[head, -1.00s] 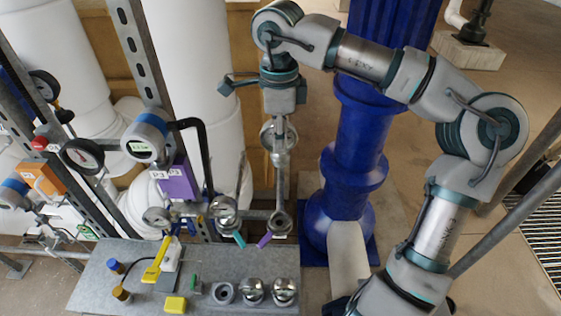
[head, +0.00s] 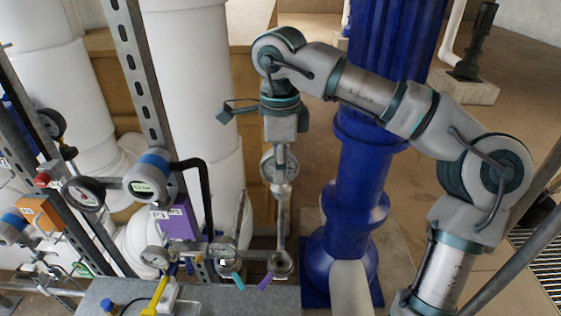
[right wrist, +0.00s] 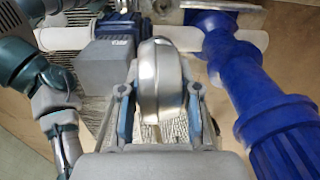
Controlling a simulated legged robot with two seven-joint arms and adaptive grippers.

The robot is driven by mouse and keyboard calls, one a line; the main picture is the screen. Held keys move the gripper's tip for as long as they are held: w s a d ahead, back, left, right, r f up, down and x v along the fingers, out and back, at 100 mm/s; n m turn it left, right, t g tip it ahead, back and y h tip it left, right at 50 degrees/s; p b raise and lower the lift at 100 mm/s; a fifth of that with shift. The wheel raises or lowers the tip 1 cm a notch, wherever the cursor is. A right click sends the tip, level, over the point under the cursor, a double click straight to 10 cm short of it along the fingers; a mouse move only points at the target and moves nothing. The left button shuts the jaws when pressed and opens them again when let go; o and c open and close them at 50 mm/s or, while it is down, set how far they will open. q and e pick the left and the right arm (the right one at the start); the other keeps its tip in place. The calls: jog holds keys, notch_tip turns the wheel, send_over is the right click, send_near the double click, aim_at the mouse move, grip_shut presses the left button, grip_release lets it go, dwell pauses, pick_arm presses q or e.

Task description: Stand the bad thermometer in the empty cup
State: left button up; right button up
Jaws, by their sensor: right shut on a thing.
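My right gripper (head: 281,148) points down and is shut on a silver round-headed dial thermometer (head: 280,166). In the right wrist view the thermometer's rounded metal head (right wrist: 160,82) sits between the two fingers (right wrist: 160,108). In the head view a slim upright metal part runs below the dial to a ring fitting (head: 280,262); I cannot tell whether it is the thermometer's stem or fixed piping. The cups are outside both current views. My left gripper is not in view.
A grey bench (head: 220,297) shows only its back strip, with a yellow-handled tool (head: 156,295) on it. A purple box (head: 177,222), a transmitter (head: 148,180) and several gauges stand left. A thick blue pipe (head: 350,190) stands close right of the gripper.

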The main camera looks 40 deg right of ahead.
jog(key=s+a, duration=0.5)
jog(key=s, duration=0.1)
jog(key=shift+s+a+b, duration=0.15)
jog(key=shift+b, duration=0.15)
dwell(1.2)
